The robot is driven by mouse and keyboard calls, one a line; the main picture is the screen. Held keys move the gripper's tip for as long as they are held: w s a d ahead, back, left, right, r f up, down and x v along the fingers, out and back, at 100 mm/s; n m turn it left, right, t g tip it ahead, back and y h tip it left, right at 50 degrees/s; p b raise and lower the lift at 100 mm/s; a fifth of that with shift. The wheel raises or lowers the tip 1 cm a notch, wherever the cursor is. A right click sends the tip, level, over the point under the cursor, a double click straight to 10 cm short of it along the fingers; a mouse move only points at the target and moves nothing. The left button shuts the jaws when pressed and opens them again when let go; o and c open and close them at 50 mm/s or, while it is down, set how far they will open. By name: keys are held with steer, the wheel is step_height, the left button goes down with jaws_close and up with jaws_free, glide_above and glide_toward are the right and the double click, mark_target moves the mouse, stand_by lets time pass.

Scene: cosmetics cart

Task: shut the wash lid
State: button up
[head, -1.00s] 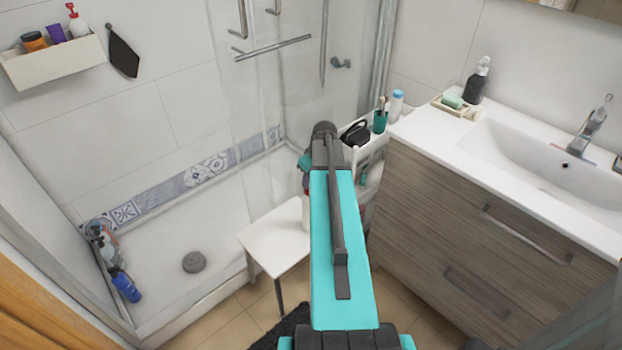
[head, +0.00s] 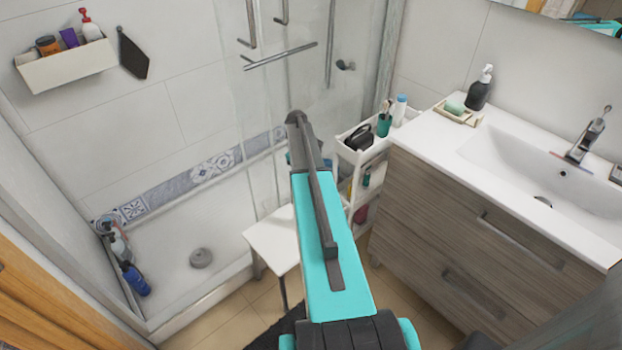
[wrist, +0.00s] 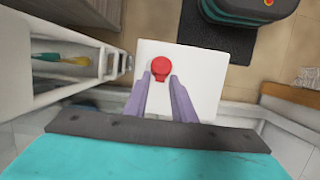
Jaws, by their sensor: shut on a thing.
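A red round cap or lid (wrist: 160,61) with a small tab shows in the wrist view, above the white stool top. My gripper (wrist: 160,80) has its two purple fingers closed on the tab side of the red piece. The body below the cap is hidden, and I cannot tell whether the lid is open or shut. In the head view my arm hides the gripper and the red piece. The white stool (head: 266,238) stands beside the shower tray, and also shows in the wrist view (wrist: 208,70).
A white cart (head: 372,152) with a dark item and a teal cup (head: 384,124) stands right of my arm, against the wood vanity (head: 450,230). Shower glass is behind. Bottles (head: 134,279) stand in the shower at left. A dark mat lies on the floor.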

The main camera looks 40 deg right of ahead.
steer(key=w+f+g+p, duration=0.1)
steer(key=g, duration=0.2)
steer(key=shift+w+f+p, duration=0.1)
steer(key=shift+f+p, duration=0.1)
steer(key=shift+p, duration=0.1)
stand_by(0.3)
steer(key=o, duration=1.1)
steer(key=shift+c, duration=0.2)
steer(key=shift+r, duration=0.1)
